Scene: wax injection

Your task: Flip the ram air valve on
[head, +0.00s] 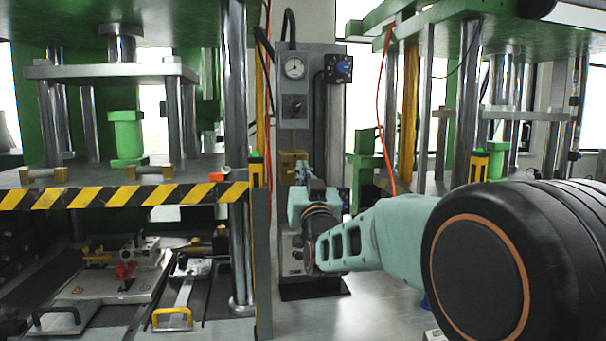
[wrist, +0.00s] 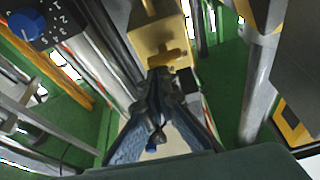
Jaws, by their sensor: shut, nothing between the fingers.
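My gripper (wrist: 163,78) is shut and empty in the wrist view. Its fingertips are close to a yellow-brass block (wrist: 165,45) with a raised cross-like part, seen from above. I cannot tell whether they touch it. In the head view my gripper (head: 304,170) is at the centre, mostly hidden behind my wrist, beside the brass block (head: 287,162) on the grey machine column. No part is clearly marked as the ram air valve, and I cannot tell which it is or how it is set.
A grey control box (head: 295,85) with a gauge and dark knob stands above my gripper. A blue knob (head: 342,66) sits to its right; a numbered blue dial (wrist: 25,25) shows top left in the wrist view. A striped press edge (head: 125,195) lies left. Orange cable (head: 383,120) hangs right.

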